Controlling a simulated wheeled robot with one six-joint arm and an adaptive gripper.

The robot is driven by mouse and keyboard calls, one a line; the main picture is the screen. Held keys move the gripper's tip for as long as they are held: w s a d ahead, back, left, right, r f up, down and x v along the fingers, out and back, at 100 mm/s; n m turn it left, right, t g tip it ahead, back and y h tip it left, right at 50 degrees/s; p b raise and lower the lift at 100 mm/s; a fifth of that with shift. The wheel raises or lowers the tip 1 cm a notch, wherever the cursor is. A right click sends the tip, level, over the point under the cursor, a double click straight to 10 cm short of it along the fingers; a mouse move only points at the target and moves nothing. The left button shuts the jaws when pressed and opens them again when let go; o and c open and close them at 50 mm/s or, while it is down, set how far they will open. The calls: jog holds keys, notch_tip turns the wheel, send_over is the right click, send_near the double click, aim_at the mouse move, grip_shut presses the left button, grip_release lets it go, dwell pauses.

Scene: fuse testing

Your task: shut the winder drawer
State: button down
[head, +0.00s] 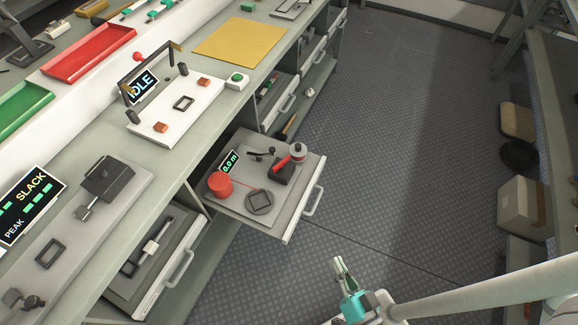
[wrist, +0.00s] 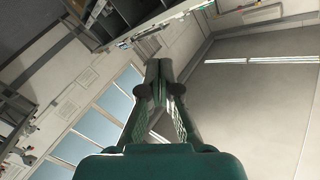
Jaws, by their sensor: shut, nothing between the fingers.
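The winder drawer (head: 292,215) stands pulled out from the workbench in the head view.
Another drawer (head: 165,275) sits lower left, with a grey handle. The bench top (head: 120,140) carries red and green trays, a white fixture and displays. The floor (head: 390,150) right of the bench is clear.

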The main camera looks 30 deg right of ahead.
jog(key=w+d+f+m+h, duration=0.25)
jog(key=w+f+m, duration=0.55)
jog(key=w, duration=0.5)
jog(key=m+g+h, duration=0.1)
jog(key=m+h, duration=0.4)
jog(key=m, duration=0.3)
send_near(290, 172)
jog(key=shift+y, duration=0.25)
jog(key=s+r, duration=0.1)
jog(key=s, duration=0.1)
jog(key=s+d+r, duration=0.1)
jog(key=s+r, duration=0.1)
jog(key=shift+d+r, duration=0.1)
jog(key=shift+r, duration=0.1)
jog(key=x, duration=1)
jog(key=shift+w+a, duration=0.2)
jog(key=shift+w, duration=0.4)
jog(key=shift+w+a, duration=0.2)
jog(key=shift+w, duration=0.4)
jog(key=shift+w+a+f, duration=0.1)
jog(key=shift+w+a, duration=0.1)
jog(key=shift+w, duration=0.5)
